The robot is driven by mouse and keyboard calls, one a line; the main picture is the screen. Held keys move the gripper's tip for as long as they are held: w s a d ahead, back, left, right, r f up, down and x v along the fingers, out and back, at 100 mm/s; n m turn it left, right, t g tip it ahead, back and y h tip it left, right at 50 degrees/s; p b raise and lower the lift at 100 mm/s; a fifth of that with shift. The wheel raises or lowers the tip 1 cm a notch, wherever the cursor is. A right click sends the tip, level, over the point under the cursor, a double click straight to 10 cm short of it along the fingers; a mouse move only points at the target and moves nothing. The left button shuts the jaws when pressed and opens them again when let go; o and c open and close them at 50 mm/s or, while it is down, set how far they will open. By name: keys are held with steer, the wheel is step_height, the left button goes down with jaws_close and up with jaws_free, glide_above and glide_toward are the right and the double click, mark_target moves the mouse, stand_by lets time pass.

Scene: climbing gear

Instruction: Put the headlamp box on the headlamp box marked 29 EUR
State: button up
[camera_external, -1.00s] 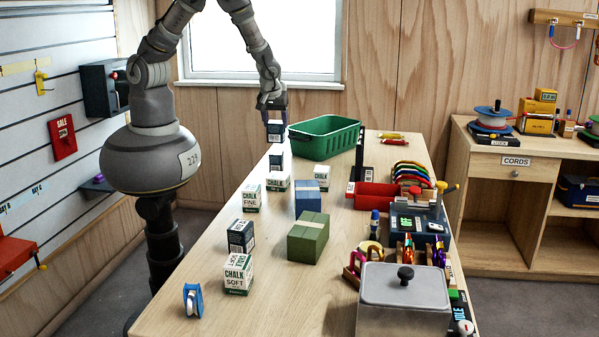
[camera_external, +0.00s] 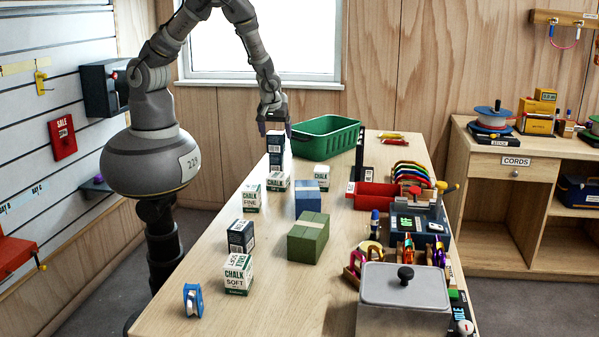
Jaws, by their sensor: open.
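A dark blue and white headlamp box (camera_external: 275,143) sits upright on top of another dark box (camera_external: 275,163) at the far left of the table, the two stacked and seemingly touching. Any price mark on the lower box is too small to read. My gripper (camera_external: 275,129) points down at the top of the upper box, its fingers apart on either side of it. Another dark blue and white box (camera_external: 241,237) stands alone nearer the front left.
A green bin (camera_external: 325,138) stands just right of the stack. White chalk boxes (camera_external: 251,198), a blue box (camera_external: 308,199) and a green box (camera_external: 308,238) stand nearer on the wooden table (camera_external: 200,270). A red tray (camera_external: 375,196) and a lidded grey container (camera_external: 403,295) are at right.

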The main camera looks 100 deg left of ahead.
steer(key=p+v, duration=0.4)
steer(key=v, duration=0.8)
steer(key=w+d+r+m+t+h, duration=0.2)
steer(key=w+d+r+m+t, duration=0.15)
steer(key=w+r, duration=0.55)
steer(key=w+d+r+m+t+h, duration=0.1)
steer(key=w+d+r+m+t, duration=0.4)
steer(key=r, duration=0.7)
step_height(320, 180, up, 20)
steer(key=m+t+h, duration=0.1)
steer(key=m+t, duration=0.2)
steer(key=m, duration=0.1)
steer(key=s+d+r+m+t, duration=0.2)
steer(key=s+d+r, duration=0.1)
steer(key=r, duration=0.7)
steer(key=s+d+r+m+t, duration=0.2)
steer(key=s+r, duration=0.4)
steer(key=r, duration=0.4)
steer(key=shift+d+r+m, duration=0.3)
steer(key=shift+d+m, duration=0.15)
steer(key=shift+m, duration=0.3)
